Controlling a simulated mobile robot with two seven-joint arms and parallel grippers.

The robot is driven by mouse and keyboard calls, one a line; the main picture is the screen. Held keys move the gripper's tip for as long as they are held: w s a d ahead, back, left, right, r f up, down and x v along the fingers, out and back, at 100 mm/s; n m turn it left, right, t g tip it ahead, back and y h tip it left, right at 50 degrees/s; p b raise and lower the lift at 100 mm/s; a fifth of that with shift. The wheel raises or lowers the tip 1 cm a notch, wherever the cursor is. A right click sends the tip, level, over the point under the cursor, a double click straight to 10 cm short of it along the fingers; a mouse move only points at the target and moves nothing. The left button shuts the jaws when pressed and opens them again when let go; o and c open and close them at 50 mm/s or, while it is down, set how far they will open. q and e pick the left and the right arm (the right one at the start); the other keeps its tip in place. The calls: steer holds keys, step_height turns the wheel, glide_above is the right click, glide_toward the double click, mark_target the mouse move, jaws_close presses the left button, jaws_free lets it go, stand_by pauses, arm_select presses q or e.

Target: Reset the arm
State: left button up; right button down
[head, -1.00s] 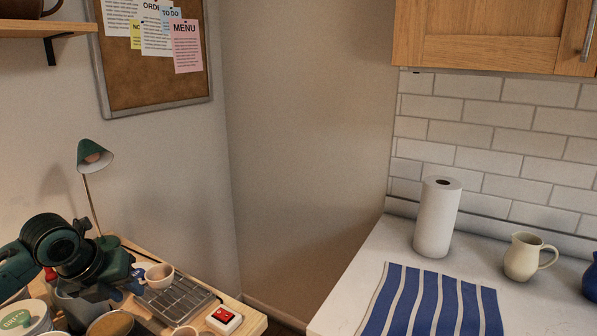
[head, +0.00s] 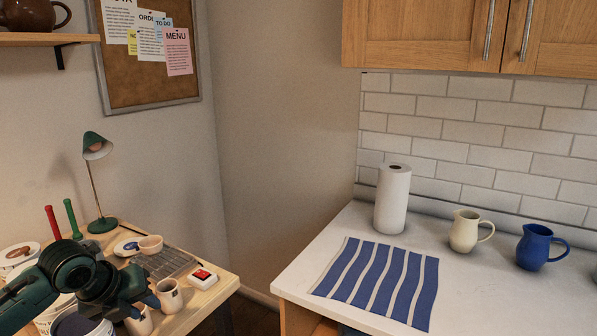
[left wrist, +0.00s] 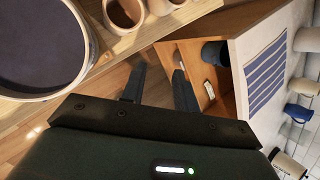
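My left arm comes in at the lower left of the head view. Its dark gripper (head: 143,303) is in front of the wooden table's cups, near a white cup (head: 169,295). In the left wrist view the two fingers (left wrist: 160,74) are apart with nothing between them, over the gap between table and counter. My right gripper is not in view.
The wooden table (head: 222,285) holds cups, a drying rack (head: 172,262), a red-button box (head: 203,279), a green lamp (head: 97,150) and tubs. The white counter (head: 300,262) carries a striped cloth (head: 378,283), paper roll (head: 392,200), cream jug (head: 466,232) and blue jug (head: 535,248).

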arm_select(q)
steer(key=s+d+f+n+t+h, duration=0.1)
steer(key=s+d+f+n, duration=0.3)
steer(key=d+f+n, duration=0.4)
steer(key=s+d+f+n+t+h, duration=0.15)
steer(key=s+d+f+n, duration=0.35)
steer(key=f, duration=0.5)
steer(key=s+f+n+t+y, duration=0.1)
steer(key=s+f+n, duration=0.2)
steer(key=s+n, duration=0.3)
steer(key=s+d+f+n, duration=0.1)
steer(key=s+f+n, duration=0.2)
steer(key=s+n, duration=0.4)
steer(key=n, duration=0.2)
steer(key=shift+s+f+n+t+y, duration=0.15)
steer(key=shift+s+n+t+y, duration=0.15)
steer(key=shift+t+y, duration=0.05)
steer(key=shift+s, duration=0.1)
